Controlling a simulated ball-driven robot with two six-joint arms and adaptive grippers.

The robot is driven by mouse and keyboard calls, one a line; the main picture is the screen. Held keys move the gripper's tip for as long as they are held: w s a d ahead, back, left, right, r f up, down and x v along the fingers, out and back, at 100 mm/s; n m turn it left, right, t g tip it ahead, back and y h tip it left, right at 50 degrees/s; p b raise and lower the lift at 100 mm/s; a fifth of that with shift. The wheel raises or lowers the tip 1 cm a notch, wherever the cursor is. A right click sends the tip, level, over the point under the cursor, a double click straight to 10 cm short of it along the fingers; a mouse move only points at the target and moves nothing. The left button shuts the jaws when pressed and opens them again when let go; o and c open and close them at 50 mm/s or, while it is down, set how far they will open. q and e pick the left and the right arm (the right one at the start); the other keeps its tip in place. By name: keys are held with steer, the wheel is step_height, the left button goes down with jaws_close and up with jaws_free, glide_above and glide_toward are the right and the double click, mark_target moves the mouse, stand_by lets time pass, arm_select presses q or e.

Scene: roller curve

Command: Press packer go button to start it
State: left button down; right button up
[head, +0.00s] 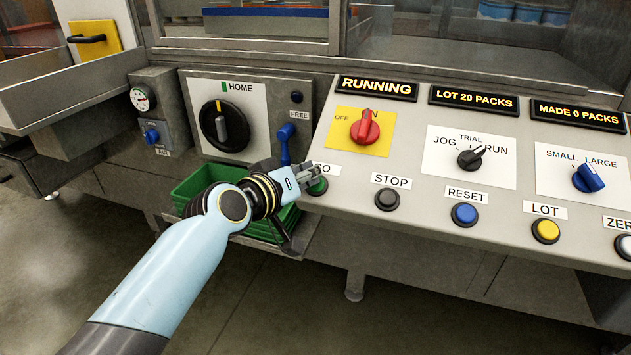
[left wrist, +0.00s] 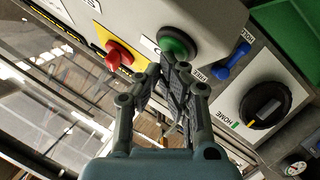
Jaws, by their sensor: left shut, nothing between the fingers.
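The green go button (head: 318,186) sits at the left end of the sloped control panel's lower row, its label partly hidden by my gripper. My left gripper (head: 312,172) is shut and empty, with its fingertips at the button; I cannot tell if they touch. In the left wrist view the green button (left wrist: 176,44) shows just beyond the fingers (left wrist: 172,75). A display above (head: 376,88) reads RUNNING. The red switch (head: 366,126) lies above on a yellow plate, its pointer near ON. My right gripper is not in view.
The black stop button (head: 388,199), blue reset button (head: 465,214) and yellow lot button (head: 545,230) run rightward. The mode knob (head: 470,158) points toward RUN. A blue lever (head: 286,143) stands left of the go button, above a green bin (head: 205,180).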

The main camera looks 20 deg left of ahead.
arm_select(q)
steer(key=shift+s+r+p, duration=0.35)
steer(key=shift+r+p, duration=0.2)
steer(key=shift+r, duration=0.1)
steer(key=s+r+p, duration=0.1)
steer(key=r+p, duration=0.2)
steer(key=s+r+p, duration=0.1)
steer(key=shift+s+r, duration=0.2)
steer(key=shift+s, duration=0.1)
stand_by(0.6)
